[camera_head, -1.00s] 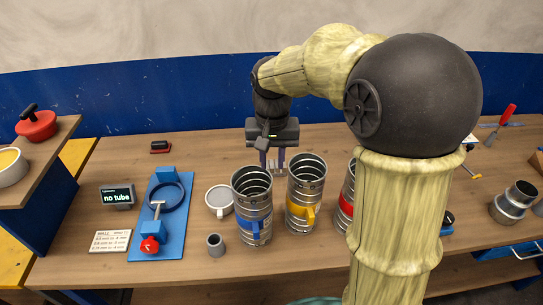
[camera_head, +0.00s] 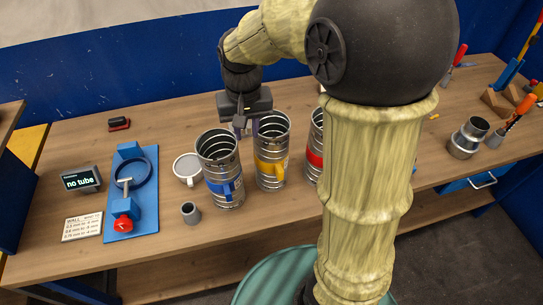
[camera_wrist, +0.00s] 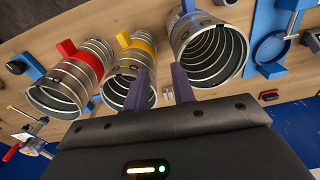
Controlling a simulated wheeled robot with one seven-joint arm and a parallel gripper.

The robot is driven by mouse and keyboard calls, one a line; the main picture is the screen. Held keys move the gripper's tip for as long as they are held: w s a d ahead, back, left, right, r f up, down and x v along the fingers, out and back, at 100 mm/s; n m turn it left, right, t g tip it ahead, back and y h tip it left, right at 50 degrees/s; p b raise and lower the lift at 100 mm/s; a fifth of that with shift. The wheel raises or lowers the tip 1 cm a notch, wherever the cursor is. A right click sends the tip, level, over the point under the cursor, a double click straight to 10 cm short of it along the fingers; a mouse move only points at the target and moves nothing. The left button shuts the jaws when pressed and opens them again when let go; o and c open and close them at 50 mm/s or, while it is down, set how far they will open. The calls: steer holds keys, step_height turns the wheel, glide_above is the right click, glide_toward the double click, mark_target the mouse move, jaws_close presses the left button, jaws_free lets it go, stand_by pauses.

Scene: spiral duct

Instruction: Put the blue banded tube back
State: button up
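The blue banded tube (camera_head: 226,192) is a ribbed metal cylinder with a blue band and handle, standing upright and open-topped on the workbench. It also shows in the wrist view (camera_wrist: 212,66) on the right. The yellow banded tube (camera_head: 271,170) stands just right of it, then the red banded tube (camera_head: 315,155), partly hidden by my arm. My gripper (camera_head: 248,130) is behind and between the blue and yellow tubes. In the wrist view its two fingers (camera_wrist: 161,84) are apart with no tube between them, one by each tube's rim.
A display (camera_head: 80,181) reads "no tube". Beside it is a blue fixture (camera_head: 142,212) with a ring and red knob. A white cup (camera_head: 187,170) and a small grey cylinder (camera_head: 190,213) sit left of the blue tube. Metal fittings (camera_head: 467,137) stand at right.

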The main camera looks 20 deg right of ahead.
steer(key=s+d+f+t, duration=0.2)
steer(key=s+d+f, duration=0.4)
steer(key=s, duration=0.3)
steer(key=shift+s+f+n, duration=0.3)
steer(key=shift+f+n, duration=0.1)
steer(key=shift+f, duration=0.45)
